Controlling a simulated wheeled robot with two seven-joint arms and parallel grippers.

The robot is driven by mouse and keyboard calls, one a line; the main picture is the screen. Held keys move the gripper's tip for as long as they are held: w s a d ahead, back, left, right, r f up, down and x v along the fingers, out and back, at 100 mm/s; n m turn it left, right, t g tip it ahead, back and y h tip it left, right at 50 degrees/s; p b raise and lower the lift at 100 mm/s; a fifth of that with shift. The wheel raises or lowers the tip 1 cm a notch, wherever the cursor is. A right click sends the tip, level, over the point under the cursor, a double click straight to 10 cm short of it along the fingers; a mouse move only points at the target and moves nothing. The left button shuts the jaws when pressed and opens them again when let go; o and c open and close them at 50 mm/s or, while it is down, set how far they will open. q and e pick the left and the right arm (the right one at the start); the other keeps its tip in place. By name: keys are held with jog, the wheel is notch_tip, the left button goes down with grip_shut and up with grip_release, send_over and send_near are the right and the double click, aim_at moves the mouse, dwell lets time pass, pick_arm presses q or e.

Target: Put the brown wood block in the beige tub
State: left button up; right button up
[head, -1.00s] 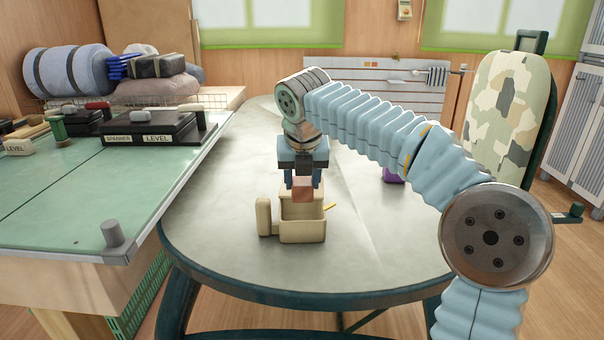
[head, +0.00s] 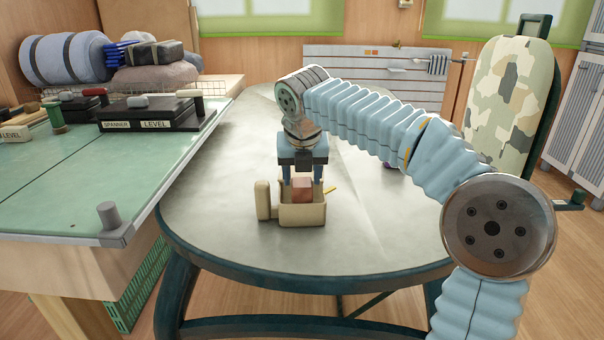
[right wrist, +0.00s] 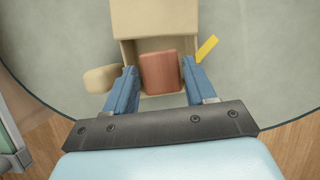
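The brown wood block (head: 301,188) is between the two fingers of my right gripper (head: 302,181), whose fingertips appear to touch its sides. The right wrist view also shows the block (right wrist: 160,72) between the fingers (right wrist: 160,80). The beige tub (head: 303,215) stands on the round table below the gripper. The block's lower part is hidden behind the tub's front wall, so it sits at least partly inside the opening. I cannot tell whether it touches the tub's floor. My left gripper is not in view.
A beige rounded piece (head: 263,200) stands at the tub's left side. A yellow strip (head: 330,189) sticks out at its right. The grey round table (head: 220,220) is clear around them. A green-topped bench (head: 80,190) with black boxes is at the left.

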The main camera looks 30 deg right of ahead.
jog(key=o, duration=0.4)
jog(key=shift+c, duration=0.2)
jog(key=p+v, duration=0.3)
jog(key=v, duration=1)
jog(key=shift+r, duration=0.35)
